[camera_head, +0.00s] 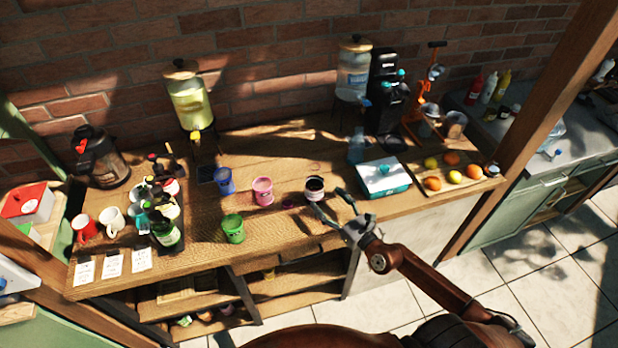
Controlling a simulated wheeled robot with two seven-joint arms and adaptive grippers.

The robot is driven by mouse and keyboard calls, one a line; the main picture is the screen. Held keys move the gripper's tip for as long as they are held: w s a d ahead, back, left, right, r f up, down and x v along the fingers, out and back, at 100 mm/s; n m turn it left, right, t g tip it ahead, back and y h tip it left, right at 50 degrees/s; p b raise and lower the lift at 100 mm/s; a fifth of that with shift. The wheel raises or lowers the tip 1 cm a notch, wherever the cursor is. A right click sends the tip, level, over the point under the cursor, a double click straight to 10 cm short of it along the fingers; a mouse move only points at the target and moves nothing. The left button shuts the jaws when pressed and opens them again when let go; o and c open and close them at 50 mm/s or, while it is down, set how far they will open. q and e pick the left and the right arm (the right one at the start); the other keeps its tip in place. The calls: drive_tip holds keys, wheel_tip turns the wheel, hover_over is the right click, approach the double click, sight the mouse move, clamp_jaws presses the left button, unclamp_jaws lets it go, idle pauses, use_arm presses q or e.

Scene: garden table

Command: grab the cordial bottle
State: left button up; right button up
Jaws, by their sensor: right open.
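No bottle is clearly marked as the cordial bottle. A dark bottle with a pale green label (167,235) stands at the left of the wooden counter, close to mugs and other bottles. A pale blue, see-through bottle (356,148) stands at the back right of the counter, left of the black machine. My right gripper (329,202) is open and empty at the counter's front edge. Its fingers are close to a small jar or cup with dark contents (314,188); I cannot tell whether they touch. My left gripper is not in view.
Blue (225,182), pink (263,191) and green (233,230) cups stand mid-counter. A teal-and-white box (384,177) and a fruit tray (487,183) are at the right. Drink dispensers (190,100) stand at the back. A wooden post (530,110) rises at the right.

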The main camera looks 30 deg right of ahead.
sight(320, 192)
drive_tip(key=w, duration=0.2)
drive_tip(key=w+p, duration=0.1)
drive_tip(key=shift+w+a+r, duration=0.1)
drive_tip(key=shift+a+r, duration=0.15)
drive_tip(key=shift+r, duration=0.05)
drive_tip(key=w, duration=0.2)
drive_tip(key=shift+w+a+p, duration=0.2)
drive_tip(key=shift+w+p, duration=0.1)
drive_tip(key=shift+w+a+f, duration=0.1)
drive_tip(key=shift+w+f, duration=0.05)
drive_tip(key=shift+w, duration=0.65)
drive_tip(key=c, duration=1.6)
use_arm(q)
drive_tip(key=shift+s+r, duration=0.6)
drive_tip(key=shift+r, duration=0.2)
use_arm(e)
drive_tip(key=shift+c, duration=0.5)
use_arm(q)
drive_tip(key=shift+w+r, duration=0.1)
use_arm(e)
drive_tip(key=shift+r, duration=0.25)
